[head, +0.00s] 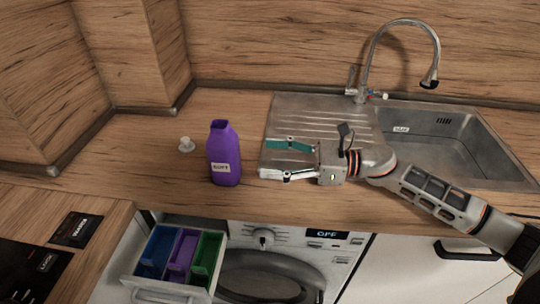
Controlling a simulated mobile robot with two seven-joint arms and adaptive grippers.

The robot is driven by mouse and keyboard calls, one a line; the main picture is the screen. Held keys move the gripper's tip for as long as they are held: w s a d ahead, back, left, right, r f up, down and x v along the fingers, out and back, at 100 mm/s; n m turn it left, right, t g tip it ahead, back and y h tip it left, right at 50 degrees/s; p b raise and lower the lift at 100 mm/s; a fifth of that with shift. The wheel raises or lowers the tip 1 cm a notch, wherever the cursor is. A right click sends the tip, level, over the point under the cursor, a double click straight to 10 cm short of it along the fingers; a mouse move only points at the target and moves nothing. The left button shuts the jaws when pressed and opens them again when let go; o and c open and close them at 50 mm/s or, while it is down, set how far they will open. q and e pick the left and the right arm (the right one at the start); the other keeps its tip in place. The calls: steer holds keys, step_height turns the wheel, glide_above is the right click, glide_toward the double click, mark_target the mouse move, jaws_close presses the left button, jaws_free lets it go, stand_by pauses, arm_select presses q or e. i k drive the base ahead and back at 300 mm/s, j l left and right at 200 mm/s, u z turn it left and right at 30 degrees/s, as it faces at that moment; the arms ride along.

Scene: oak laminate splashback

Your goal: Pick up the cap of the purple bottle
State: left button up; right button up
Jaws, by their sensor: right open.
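The purple bottle (226,150) stands upright on the wooden counter, with its neck open and a white label on its front. A small white cap (186,145) lies on the counter just left of the bottle, apart from it. My right gripper (262,159) is open, with its fingers pointing left toward the bottle, over the left edge of the sink's draining board. Its fingers are right of the bottle, and nothing is between them. The bottle stands between the gripper and the cap. My left gripper is not in view.
A steel sink (440,145) with a tall tap (370,60) is at the right. Below the counter, a washing machine (270,265) has its drawer (160,285) open, with blue, purple and green compartments. A dark hob (30,265) is at the lower left. The counter left of the cap is clear.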

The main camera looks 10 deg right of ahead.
mark_target(187, 146)
steer(key=k, duration=1)
